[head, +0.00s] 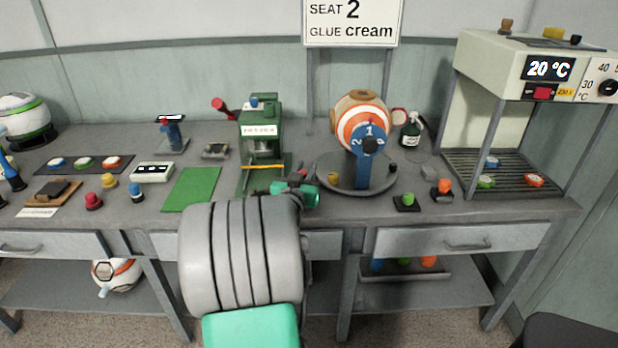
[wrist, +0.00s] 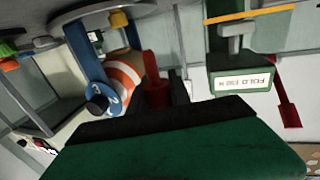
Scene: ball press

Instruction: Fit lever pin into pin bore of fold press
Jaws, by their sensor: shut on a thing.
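The fold press (head: 262,122) is a green upright frame with a white label, standing at the middle of the bench. It appears upside down at the upper right of the wrist view (wrist: 240,82). A red lever arm (head: 222,107) sticks out at its upper left. My gripper (head: 299,188) is in front of the press and a little to its right, shut on a red piece, seemingly the lever pin (wrist: 152,68). The pin is apart from the press in the wrist view. The dark jaws hide its held end. I cannot make out the pin bore.
A round stand with an orange-and-white ball (head: 361,113) and a blue numbered disc (head: 369,142) is close right of my gripper. A green mat (head: 192,188) lies left of the press. A heater rack (head: 500,165) stands at far right.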

